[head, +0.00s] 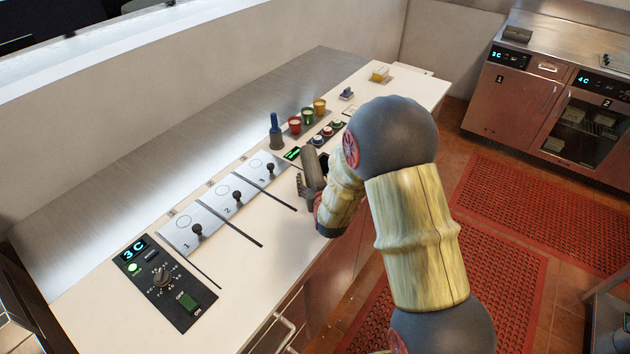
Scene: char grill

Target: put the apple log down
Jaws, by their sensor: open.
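I cannot make out an apple log anywhere in the head view; my arm hides part of the counter. My gripper (302,186) is over the front part of the white counter (110,318), just right of the slot marked 3. It is small here and seen from the side. Its jaws are open, and I see nothing held between them.
Numbered levers, the nearest marked 1 (196,231), stand in metal plates left of my gripper. A blue-handled tool (275,131) stands upright behind them, beside red, green and yellow cups (307,115). A control panel (161,282) is at the near left. Red mats cover the floor.

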